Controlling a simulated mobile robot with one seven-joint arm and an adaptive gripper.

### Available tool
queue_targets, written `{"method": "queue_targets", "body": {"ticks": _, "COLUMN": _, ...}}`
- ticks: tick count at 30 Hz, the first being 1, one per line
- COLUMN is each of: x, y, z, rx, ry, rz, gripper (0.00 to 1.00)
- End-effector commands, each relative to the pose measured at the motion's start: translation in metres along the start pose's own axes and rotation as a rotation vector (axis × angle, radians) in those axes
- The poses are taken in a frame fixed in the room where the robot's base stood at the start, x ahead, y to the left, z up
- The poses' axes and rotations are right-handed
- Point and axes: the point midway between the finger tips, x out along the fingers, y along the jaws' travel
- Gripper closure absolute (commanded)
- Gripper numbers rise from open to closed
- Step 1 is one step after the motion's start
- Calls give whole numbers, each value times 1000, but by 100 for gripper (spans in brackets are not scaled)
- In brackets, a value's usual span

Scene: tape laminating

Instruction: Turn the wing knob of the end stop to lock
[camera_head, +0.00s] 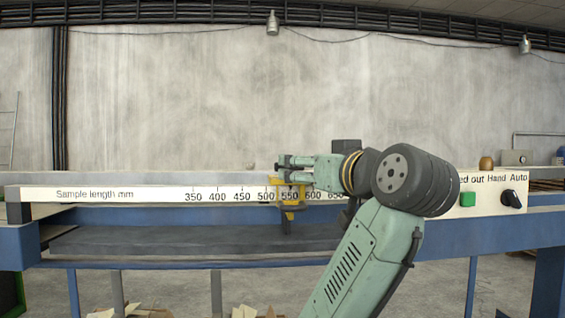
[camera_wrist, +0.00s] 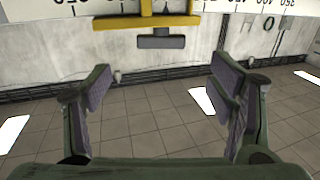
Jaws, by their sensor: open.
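The yellow end stop (camera_head: 290,196) sits on the white sample-length scale, between about 500 and 600. In the wrist view the yellow bar of the end stop (camera_wrist: 120,23) crosses the top, with a small dark grey T-shaped wing knob (camera_wrist: 162,42) beside it. My gripper (camera_head: 280,165) points left, level with or just above the scale, close to the end stop. In the wrist view my gripper (camera_wrist: 165,82) has its fingers spread wide and nothing between them. The knob lies beyond the fingertips, apart from them. In the head view I cannot make out the knob clearly.
The scale rail (camera_head: 110,194) runs along the blue machine frame (camera_head: 160,216). A green button (camera_head: 467,199) and a black rotary switch (camera_head: 511,199) are on the panel at right. The space above the rail to the left is clear.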

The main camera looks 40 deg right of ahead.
Motion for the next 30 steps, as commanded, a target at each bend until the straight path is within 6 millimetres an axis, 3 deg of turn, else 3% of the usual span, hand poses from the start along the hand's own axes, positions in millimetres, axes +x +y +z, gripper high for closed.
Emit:
{"method": "queue_targets", "body": {"ticks": 15, "x": 88, "y": -2, "z": -2, "rx": 2, "ry": -3, "rz": -3, "gripper": 23}}
{"method": "queue_targets", "body": {"ticks": 21, "x": 104, "y": -1, "z": 0, "rx": 1, "ry": -1, "rz": -1, "gripper": 23}}
{"method": "queue_targets", "body": {"ticks": 30, "x": 106, "y": -1, "z": 1, "rx": 0, "ry": 0, "rz": 0, "gripper": 23}}
